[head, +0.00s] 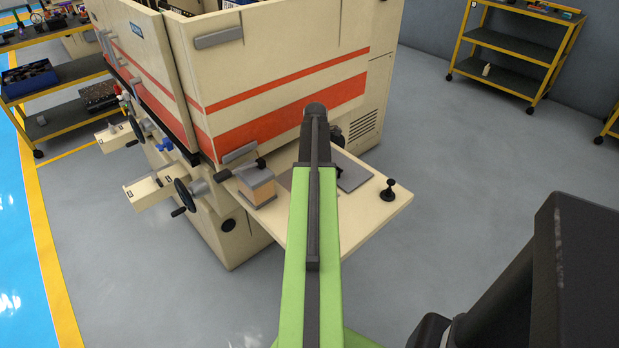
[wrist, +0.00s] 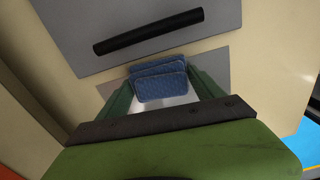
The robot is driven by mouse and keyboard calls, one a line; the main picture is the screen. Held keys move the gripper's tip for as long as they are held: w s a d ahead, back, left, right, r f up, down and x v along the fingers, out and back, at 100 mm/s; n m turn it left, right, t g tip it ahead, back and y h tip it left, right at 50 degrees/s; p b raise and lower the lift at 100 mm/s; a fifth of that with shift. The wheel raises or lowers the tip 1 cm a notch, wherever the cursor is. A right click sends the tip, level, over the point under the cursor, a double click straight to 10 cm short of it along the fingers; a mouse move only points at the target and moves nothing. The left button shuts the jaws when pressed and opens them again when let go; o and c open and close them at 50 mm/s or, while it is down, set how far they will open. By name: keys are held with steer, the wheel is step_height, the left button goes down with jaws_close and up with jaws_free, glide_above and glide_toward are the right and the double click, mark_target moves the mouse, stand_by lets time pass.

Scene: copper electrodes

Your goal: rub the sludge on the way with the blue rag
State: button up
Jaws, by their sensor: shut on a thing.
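The blue rag (wrist: 162,88) is a folded, patterned cloth in the wrist view. My gripper (wrist: 165,80) is shut on it, with a green finger at each side. A grey plate (wrist: 95,25) lies just beyond the rag, with a black bar (wrist: 148,32) across it. In the head view my arm reaches over the machine's cream side shelf and hides the gripper and rag. A grey plate (head: 352,174) shows there to the right of the arm. I cannot make out any sludge, nor whether the rag touches a surface.
The cream machine (head: 285,60) with orange stripes stands behind the shelf (head: 370,222). A small box (head: 258,187) is left of my arm and a black knob (head: 388,190) is at the right corner. Handwheels (head: 184,194) stick out at left.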

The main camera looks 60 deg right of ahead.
step_height(320, 180, up, 6)
steer(key=p, duration=0.6)
step_height(320, 180, up, 3)
steer(key=p, duration=0.3)
steer(key=shift+r, duration=0.15)
stand_by(0.4)
